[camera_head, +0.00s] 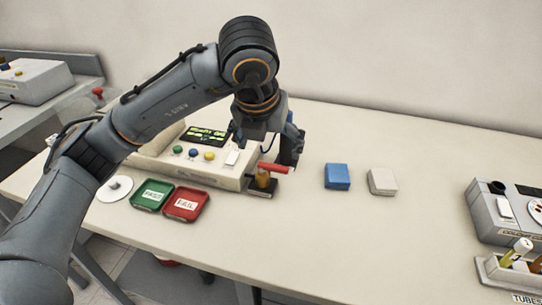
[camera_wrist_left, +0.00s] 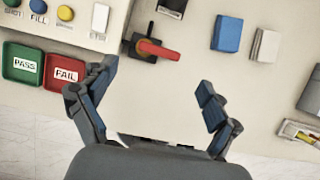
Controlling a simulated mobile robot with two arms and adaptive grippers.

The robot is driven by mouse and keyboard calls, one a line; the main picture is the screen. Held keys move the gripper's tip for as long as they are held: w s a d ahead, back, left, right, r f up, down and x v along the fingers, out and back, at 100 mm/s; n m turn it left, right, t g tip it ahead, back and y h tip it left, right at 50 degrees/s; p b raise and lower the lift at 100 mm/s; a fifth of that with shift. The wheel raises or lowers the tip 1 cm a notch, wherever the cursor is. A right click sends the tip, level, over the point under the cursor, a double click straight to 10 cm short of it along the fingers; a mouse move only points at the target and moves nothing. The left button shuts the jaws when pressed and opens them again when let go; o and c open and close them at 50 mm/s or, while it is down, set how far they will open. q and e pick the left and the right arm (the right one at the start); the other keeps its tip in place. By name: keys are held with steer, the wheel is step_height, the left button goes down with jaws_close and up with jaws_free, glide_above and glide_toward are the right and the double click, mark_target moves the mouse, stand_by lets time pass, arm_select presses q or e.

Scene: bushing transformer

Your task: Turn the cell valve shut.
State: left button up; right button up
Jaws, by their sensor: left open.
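The cell valve has a red lever handle (camera_head: 273,167) on a brass body (camera_head: 262,180) with a dark base, at the right end of the test machine (camera_head: 220,165). In the left wrist view the red handle (camera_wrist_left: 158,49) points right and slightly down from its pivot. My left gripper (camera_head: 290,150) is over the valve, close to the handle's right end in the head view. In the left wrist view my left gripper (camera_wrist_left: 160,88) is open and empty, its fingers apart with the valve beyond them. My right gripper is not in view.
Green PASS (camera_head: 152,194) and red FAIL (camera_head: 186,204) trays lie in front of the machine. A blue block (camera_head: 337,176) and a white block (camera_head: 382,181) sit to the right of the valve. Another device (camera_head: 510,212) and a tube rack (camera_head: 510,275) stand at the far right. The table front is clear.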

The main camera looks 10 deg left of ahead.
arm_select(q)
steer(key=v, duration=0.5)
steer(key=shift+r, duration=0.1)
